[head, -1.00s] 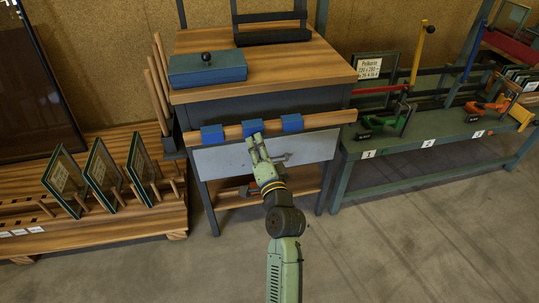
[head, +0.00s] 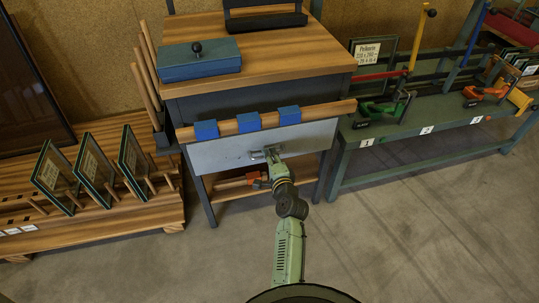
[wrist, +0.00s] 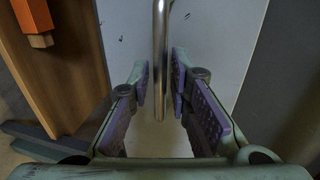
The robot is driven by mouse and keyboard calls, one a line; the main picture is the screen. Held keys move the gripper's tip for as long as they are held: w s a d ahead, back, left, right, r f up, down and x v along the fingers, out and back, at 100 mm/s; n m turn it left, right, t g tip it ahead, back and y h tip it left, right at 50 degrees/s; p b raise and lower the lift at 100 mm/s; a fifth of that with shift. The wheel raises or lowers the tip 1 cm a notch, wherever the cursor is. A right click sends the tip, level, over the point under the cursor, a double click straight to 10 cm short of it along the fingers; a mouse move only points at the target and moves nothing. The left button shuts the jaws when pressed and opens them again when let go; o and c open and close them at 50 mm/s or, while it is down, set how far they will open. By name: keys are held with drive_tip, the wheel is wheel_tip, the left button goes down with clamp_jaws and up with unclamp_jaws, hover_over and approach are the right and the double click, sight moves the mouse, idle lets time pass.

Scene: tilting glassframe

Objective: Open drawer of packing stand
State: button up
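The packing stand (head: 290,50) has a wooden top. Its pale grey drawer (head: 220,156) sits under the front wooden bar, and no opening shows above the drawer front. A metal bar handle (head: 257,155) is on the drawer's middle. My gripper (head: 270,155) is at the handle in the head view, covering part of it. In the wrist view the handle (wrist: 160,45) runs between the two purple-padded fingers of my gripper (wrist: 160,85). The fingers are apart, with a narrow gap visible beside the handle.
A wooden bar (head: 340,108) with blue blocks (head: 248,122) runs above the drawer. A blue box (head: 195,65) sits on the stand. A rack of framed panes (head: 95,170) stands left, and a green bench (head: 425,128) right. The floor (head: 410,230) in front is clear.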

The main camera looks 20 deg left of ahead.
drive_tip(key=shift+w+a+f, duration=0.1)
drive_tip(key=shift+w+a, duration=0.2)
drive_tip(key=shift+w, duration=0.15)
clamp_jaws()
idle(0.5)
